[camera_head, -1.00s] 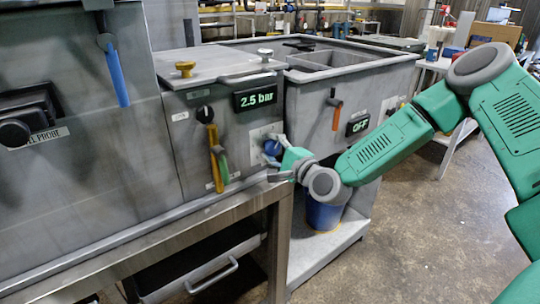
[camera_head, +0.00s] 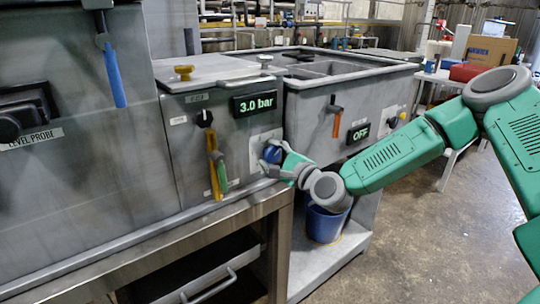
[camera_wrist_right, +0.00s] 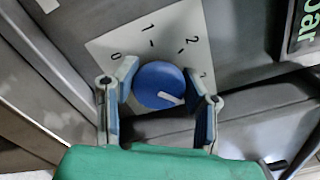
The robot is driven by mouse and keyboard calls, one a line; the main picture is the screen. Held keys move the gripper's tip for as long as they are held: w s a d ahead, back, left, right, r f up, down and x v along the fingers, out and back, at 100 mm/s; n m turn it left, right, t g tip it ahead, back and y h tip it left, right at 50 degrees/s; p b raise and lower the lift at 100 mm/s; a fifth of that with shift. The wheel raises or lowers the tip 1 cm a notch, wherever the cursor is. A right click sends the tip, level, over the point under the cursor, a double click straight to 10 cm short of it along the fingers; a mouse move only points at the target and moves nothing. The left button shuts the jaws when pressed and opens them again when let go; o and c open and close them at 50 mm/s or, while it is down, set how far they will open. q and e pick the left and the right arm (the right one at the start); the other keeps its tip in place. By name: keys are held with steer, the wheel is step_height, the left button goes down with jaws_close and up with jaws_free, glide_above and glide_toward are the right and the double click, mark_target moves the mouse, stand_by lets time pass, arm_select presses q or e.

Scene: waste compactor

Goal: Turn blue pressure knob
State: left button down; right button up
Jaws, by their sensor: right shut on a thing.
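The blue pressure knob (camera_head: 272,153) is on the front panel of the grey machine, below a display (camera_head: 255,103) reading 3.0 bar. In the right wrist view the knob (camera_wrist_right: 160,86) sits on a white scale plate (camera_wrist_right: 118,42) marked 0, 1, 2 and a partly hidden number. My right gripper (camera_head: 277,160) is at the knob. Its fingers (camera_wrist_right: 160,92) stand on either side of the knob and are shut on it. My left gripper is not in view.
Yellow (camera_head: 216,168) and green (camera_head: 222,172) handles hang left of the knob. An orange-handled lever (camera_head: 336,124) and an OFF display (camera_head: 359,133) are on the right unit. A metal ledge (camera_head: 200,218) runs below; a blue bucket (camera_head: 325,223) stands on a lower shelf.

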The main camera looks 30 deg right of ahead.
steer(key=o, duration=1.2)
steer(key=shift+s+d+f, duration=0.1)
steer(key=shift+d+f, duration=0.1)
steer(key=shift+f, duration=0.2)
steer(key=shift+d, duration=0.15)
steer(key=shift+r, duration=0.1)
steer(key=shift+s, duration=0.35)
steer(key=s, duration=0.7)
steer(key=s+d, duration=0.1)
steer(key=s, duration=0.3)
